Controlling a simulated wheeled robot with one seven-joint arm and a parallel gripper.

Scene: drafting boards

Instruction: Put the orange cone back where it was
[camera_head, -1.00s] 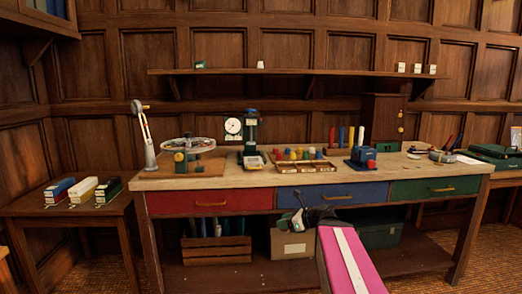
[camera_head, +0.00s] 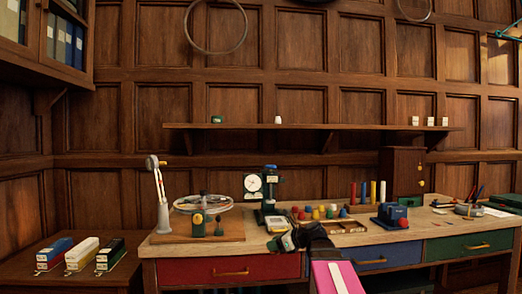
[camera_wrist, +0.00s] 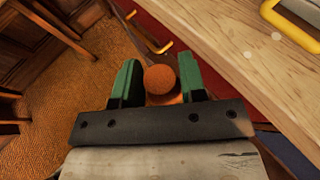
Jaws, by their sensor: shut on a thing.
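The orange cone (camera_wrist: 160,79) shows in the wrist view as a rounded orange top between the two green fingers of my gripper (camera_head: 282,241). My gripper is shut on it and holds it in front of the bench, near the red drawer. The cone cannot be made out in the head view. A shallow wooden tray (camera_head: 352,228) with several coloured round-topped pieces stands on the bench behind my gripper. My arm covers part of that area, so I cannot tell which of its places are empty.
The wooden bench (camera_head: 430,228) has red, blue and green drawers. A green machine with a dial (camera_head: 253,183) stands left of the tray, and a blue device (camera_head: 391,215) stands right of it. A wheel on a board (camera_head: 205,203) is further left. A shelf (camera_head: 350,127) runs above.

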